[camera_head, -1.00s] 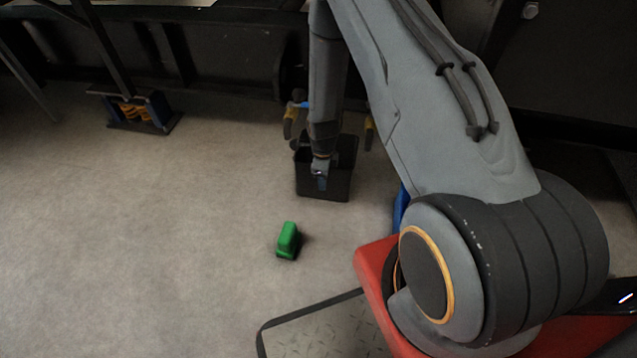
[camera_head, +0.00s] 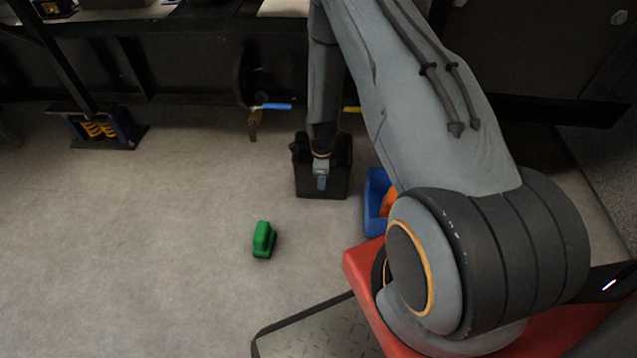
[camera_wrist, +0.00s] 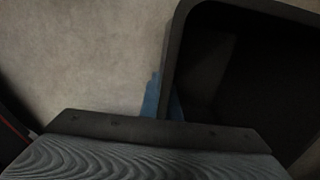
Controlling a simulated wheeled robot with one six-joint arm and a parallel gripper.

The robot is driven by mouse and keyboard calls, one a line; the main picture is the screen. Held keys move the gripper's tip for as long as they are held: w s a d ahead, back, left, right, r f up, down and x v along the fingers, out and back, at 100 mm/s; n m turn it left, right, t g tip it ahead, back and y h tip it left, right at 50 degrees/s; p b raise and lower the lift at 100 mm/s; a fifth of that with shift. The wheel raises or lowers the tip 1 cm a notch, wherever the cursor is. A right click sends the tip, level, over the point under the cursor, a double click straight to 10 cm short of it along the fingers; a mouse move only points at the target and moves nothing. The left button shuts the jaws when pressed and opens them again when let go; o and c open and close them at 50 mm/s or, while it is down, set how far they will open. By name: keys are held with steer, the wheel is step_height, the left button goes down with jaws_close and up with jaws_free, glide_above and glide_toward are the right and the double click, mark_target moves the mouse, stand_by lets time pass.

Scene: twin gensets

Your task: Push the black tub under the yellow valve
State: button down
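The black tub (camera_head: 337,186) stands upright on the floor in the head view, in front of the dark frame. Its open top shows at right in the wrist view (camera_wrist: 172,62). My gripper (camera_head: 321,180) points down at the tub's near side, and appears against or very close to it. Its fingers are too small and dark to tell open or shut. The yellow valve handle (camera_head: 351,109) shows just right of my forearm, behind the tub; the rest of that valve is hidden. A blue-handled valve (camera_head: 272,106) with a brass-coloured spout is left of my forearm.
A green object (camera_head: 263,240) lies on the floor in front and left of the tub. A blue bin (camera_head: 376,192) with something orange stands right of the tub, partly hidden by my arm. A spring mount (camera_head: 103,130) is at the back left. The left floor is clear.

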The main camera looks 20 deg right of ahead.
steer(key=d, duration=0.3)
steer(key=shift+s+r, duration=0.1)
steer(key=shift+s, duration=0.2)
steer(key=c, duration=1.9)
jaws_free()
steer(key=shift+c, duration=0.2)
steer(key=shift+w, duration=0.1)
steer(key=shift+r, duration=0.1)
step_height(320, 180, up, 7)
steer(key=p, duration=0.3)
glide_above(330, 179)
steer(key=shift+w+r, duration=0.1)
steer(key=shift+r, duration=0.1)
